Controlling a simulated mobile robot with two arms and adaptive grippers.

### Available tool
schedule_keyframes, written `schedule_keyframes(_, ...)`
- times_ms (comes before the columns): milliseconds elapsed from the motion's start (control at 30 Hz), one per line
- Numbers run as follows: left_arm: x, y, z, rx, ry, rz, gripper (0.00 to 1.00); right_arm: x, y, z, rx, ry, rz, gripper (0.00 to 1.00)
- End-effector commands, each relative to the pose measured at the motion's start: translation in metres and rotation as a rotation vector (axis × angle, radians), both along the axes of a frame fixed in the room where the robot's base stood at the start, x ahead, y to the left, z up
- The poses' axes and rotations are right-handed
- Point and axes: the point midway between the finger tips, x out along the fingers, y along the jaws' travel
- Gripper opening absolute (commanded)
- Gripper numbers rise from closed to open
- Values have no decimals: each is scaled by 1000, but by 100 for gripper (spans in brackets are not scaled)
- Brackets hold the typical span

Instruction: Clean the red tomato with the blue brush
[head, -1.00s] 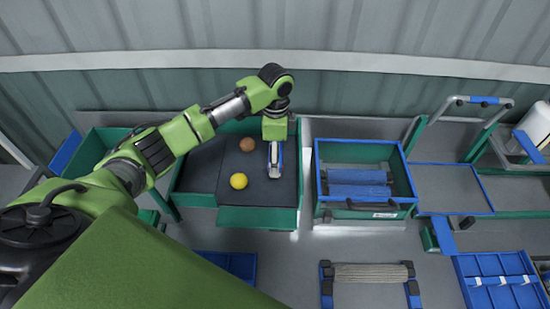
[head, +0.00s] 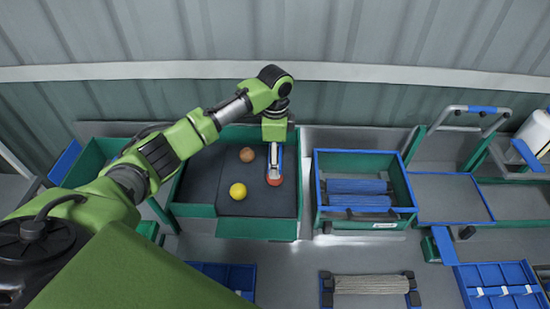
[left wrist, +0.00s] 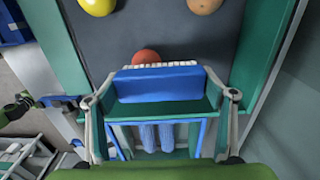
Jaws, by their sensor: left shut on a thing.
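My left gripper (head: 275,168) is shut on the blue brush (left wrist: 157,85), whose pale bristle edge faces the red tomato in the left wrist view. The red tomato (head: 275,182) lies in the green-walled tray (head: 257,228), right at the gripper's tip. It also shows in the left wrist view (left wrist: 146,57), partly hidden behind the bristles. I cannot tell whether bristles and tomato touch. My right gripper is not in view.
A yellow tomato (head: 238,191) and an orange-brown one (head: 247,155) lie left of the gripper on the tray's dark floor. A green crate with a blue rim (head: 366,152) holding blue rollers stands to the right. A wall rises behind.

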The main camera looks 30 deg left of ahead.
Motion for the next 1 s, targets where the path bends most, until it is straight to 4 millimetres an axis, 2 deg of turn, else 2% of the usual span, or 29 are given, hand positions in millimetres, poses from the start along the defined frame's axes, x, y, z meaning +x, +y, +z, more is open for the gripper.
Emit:
schedule_keyframes(67, 0, 0, 9, 0, -1, 0, 44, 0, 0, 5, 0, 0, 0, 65)
schedule_keyframes(533, 0, 0, 44, 0, -1, 2, 44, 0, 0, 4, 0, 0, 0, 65)
schedule_keyframes(1000, 0, 0, 48, 0, 0, 1, 44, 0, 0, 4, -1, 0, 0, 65)
